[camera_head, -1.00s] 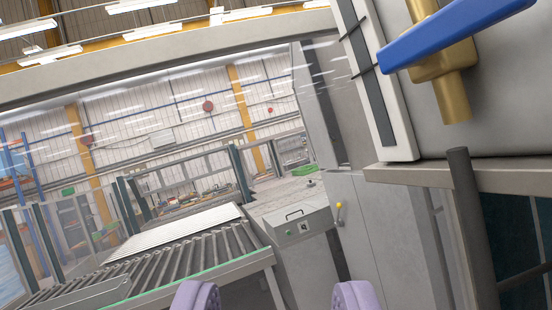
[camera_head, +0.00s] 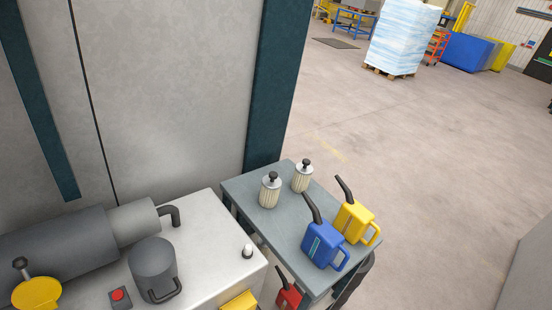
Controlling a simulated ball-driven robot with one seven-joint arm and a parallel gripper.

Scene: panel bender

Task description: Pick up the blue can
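The blue can (camera_head: 323,246) stands upright on a grey cart top (camera_head: 285,232), near its front right edge. It has a black spout leaning up to the left, a handle on its right side and a pale label on its front. A yellow can (camera_head: 352,222) of the same kind stands right behind it on the right. My gripper does not show in the view now, so its fingers and their opening are hidden.
Two pale canisters with black knobs (camera_head: 270,190) stand on the cart's back half. A red can (camera_head: 288,296) sits lower down. A grey machine bench (camera_head: 205,262) with a cylinder and red button adjoins on the left. Open floor (camera_head: 430,170) lies to the right.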

